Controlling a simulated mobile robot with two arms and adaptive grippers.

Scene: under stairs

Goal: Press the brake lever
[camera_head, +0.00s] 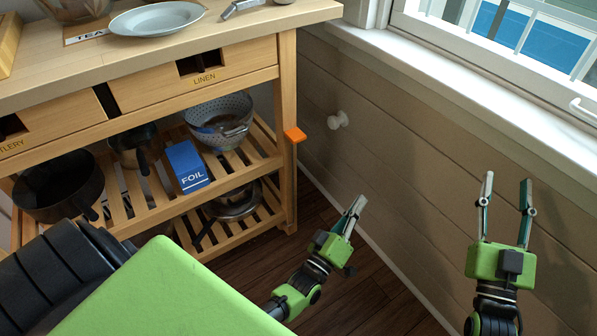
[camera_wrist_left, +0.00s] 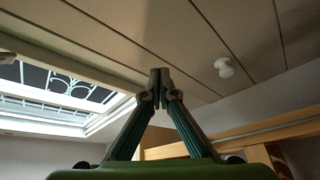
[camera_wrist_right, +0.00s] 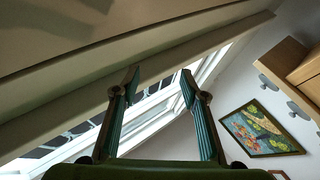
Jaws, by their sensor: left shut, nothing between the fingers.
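The brake lever, a small orange tab (camera_head: 294,134), sticks out from the front-right leg of a wooden kitchen trolley (camera_head: 287,75) in the head view. I cannot make it out in either wrist view. My left gripper (camera_head: 357,204) is shut and empty. It is in front of the wall, right of and lower in the picture than the orange tab, and apart from it. Its closed fingertips (camera_wrist_left: 160,74) show in the left wrist view. My right gripper (camera_head: 508,180) is open and empty at the far right, below the window; its spread fingers (camera_wrist_right: 158,76) show in the right wrist view.
The trolley carries a plate (camera_head: 156,18) on top; its shelves hold a colander (camera_head: 222,108), a blue FOIL box (camera_head: 185,166) and pots (camera_head: 58,186). A white knob (camera_head: 338,119) sticks out of the panelled wall. Dark floor (camera_head: 265,262) lies open beside the trolley.

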